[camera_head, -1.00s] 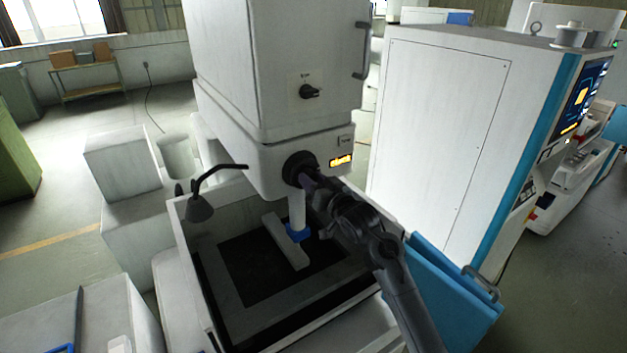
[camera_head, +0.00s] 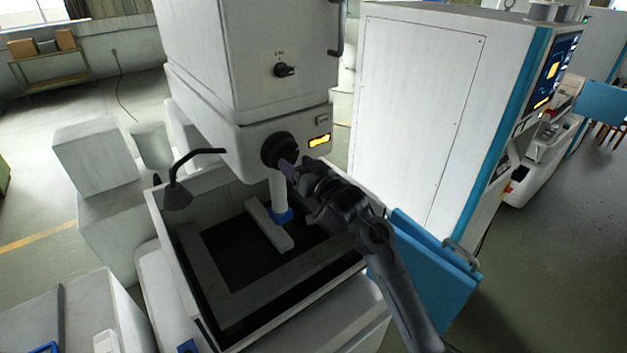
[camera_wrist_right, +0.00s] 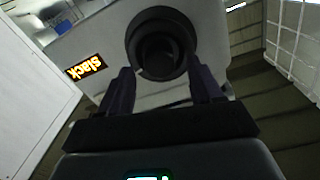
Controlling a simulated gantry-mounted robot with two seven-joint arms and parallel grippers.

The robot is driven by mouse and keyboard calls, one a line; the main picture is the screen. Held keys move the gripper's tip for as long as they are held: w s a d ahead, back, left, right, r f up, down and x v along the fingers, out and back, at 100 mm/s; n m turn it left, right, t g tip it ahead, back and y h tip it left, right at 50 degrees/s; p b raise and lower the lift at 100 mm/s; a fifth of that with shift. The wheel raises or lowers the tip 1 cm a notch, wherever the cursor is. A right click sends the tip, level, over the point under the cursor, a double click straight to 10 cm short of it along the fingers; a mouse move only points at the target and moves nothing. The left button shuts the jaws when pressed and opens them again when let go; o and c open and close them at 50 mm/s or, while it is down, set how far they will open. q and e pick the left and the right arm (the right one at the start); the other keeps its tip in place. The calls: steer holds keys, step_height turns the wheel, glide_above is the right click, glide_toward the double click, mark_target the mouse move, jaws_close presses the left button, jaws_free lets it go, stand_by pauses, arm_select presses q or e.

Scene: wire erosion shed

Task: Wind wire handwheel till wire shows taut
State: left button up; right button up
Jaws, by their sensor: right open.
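The wire handwheel (camera_head: 279,150) is a black round knob on the front of the white machine head. It also shows in the right wrist view (camera_wrist_right: 160,45), straight ahead between my fingers. My right gripper (camera_head: 287,168) is open, with its fingertips close to the handwheel, one on each side in the wrist view. Whether they touch it I cannot tell. The display (camera_head: 319,141) to the right of the handwheel is lit orange, and in the wrist view the display (camera_wrist_right: 86,68) reads "slack". My left gripper is not in view.
A blue door (camera_head: 432,275) hangs open at right.

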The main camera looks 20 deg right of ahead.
steer(key=s+d+b, duration=0.1)
steer(key=s+b, duration=0.1)
steer(key=s, duration=0.6)
steer(key=shift+s+d, duration=0.15)
steer(key=shift+d, duration=0.15)
steer(key=s+a+f+g+p, duration=0.25)
steer(key=s+f, duration=0.45)
steer(key=f, duration=0.5)
steer(key=s+a+f+g+p, duration=0.1)
steer(key=s+f+g, duration=0.2)
steer(key=s+f, duration=0.55)
steer(key=s+a+f+g+h+p, duration=0.1)
steer(key=s+f+g+h+p, duration=0.15)
steer(key=s+f, duration=0.8)
steer(key=s+r+n+g, duration=0.1)
steer(key=s+r+g, duration=0.1)
steer(key=s, duration=0.5)
steer(key=s+d+r+n+g, duration=0.1)
steer(key=s+r+g, duration=0.1)
steer(key=s, duration=0.6)
steer(key=shift+d+r+g+h, duration=0.15)
steer(key=shift+g+h, duration=0.2)
steer(key=shift+g, duration=0.55)
